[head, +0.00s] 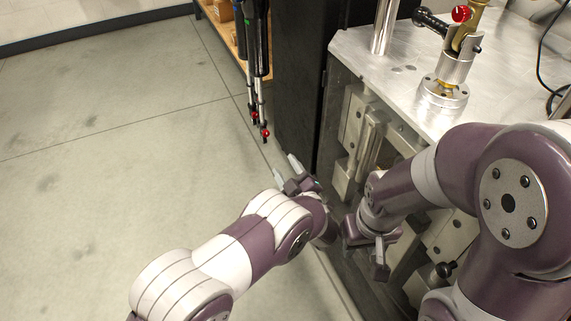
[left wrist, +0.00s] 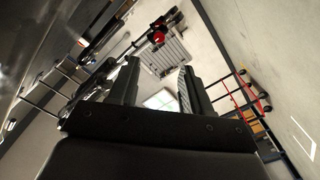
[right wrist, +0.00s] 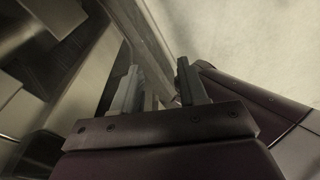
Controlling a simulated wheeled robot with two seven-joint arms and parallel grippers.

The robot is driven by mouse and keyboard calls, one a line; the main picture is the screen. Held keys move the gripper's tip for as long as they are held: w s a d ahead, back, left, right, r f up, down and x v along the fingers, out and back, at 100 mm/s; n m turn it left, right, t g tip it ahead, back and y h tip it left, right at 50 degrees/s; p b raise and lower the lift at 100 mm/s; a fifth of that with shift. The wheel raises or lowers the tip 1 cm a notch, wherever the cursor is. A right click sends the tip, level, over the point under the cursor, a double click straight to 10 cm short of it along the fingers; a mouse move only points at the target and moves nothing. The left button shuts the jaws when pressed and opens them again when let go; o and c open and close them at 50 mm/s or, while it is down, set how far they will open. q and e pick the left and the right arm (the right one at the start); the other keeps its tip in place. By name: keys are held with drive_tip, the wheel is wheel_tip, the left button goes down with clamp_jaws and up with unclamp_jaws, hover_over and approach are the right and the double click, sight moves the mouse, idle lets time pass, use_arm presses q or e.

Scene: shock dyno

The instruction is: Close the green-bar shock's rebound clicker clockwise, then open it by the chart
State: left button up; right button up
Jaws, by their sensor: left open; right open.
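Two slim dark shocks hang beside a black cabinet in the head view: one shock (head: 250,60) and a neighbouring shock (head: 262,50), each with red at its lower end. My right gripper (head: 367,250) is open and empty beside the bench front. No chart is readable.
The metal bench (head: 405,65) carries a clevis fixture (head: 445,88) with a red knob (head: 461,14) at its top. The black cabinet (head: 300,80) stands left of the bench. A wooden shelf (head: 228,32) is behind. The grey floor (head: 110,150) at left is clear.

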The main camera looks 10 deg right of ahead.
sight(267, 135)
use_arm(q)
drive_tip(key=w+a+m+b, duration=0.1)
drive_tip(key=w+m+b, duration=0.2)
drive_tip(key=b, duration=0.1)
drive_tip(key=w+a+m+b, duration=0.1)
drive_tip(key=w+m+b, duration=0.2)
drive_tip(key=w+b, duration=0.1)
drive_tip(key=w+a+m+b, duration=0.1)
drive_tip(key=w+m+b, duration=0.3)
drive_tip(key=b, duration=0.1)
drive_tip(key=shift+w+a+f, duration=0.2)
drive_tip(key=shift+a, duration=0.2)
drive_tip(key=shift+w+a+r+b, duration=0.1)
drive_tip(key=shift+w+r+b, duration=0.05)
drive_tip(key=shift+w+b, duration=0.15)
drive_tip(key=shift+w+r, duration=0.15)
clamp_jaws()
